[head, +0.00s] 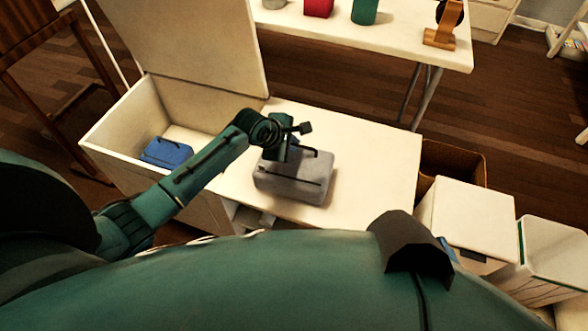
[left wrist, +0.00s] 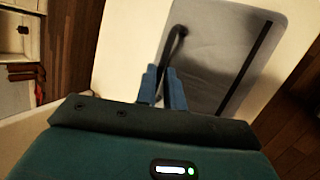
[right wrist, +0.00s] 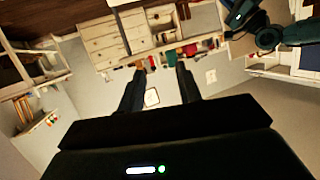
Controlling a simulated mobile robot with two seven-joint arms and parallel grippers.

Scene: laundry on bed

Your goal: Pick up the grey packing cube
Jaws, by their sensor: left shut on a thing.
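The grey packing cube (head: 292,183) is a soft box with a dark zip line and a dark handle. It is at the white bench top in the head view; I cannot tell whether it touches it. My left gripper (head: 296,150) is over its far upper side. In the left wrist view, the left fingers (left wrist: 164,88) are shut on the dark handle strap (left wrist: 178,38) of the cube (left wrist: 225,50). My right gripper (right wrist: 156,85) is open and empty in the right wrist view, facing across the room, away from the cube.
A blue packed item (head: 166,153) lies in the open white chest (head: 112,122) at the left. The white bench top (head: 385,150) is clear right of the cube. A brown bin (head: 452,163) and white boxes (head: 470,215) stand at the right. A white table (head: 390,38) is behind.

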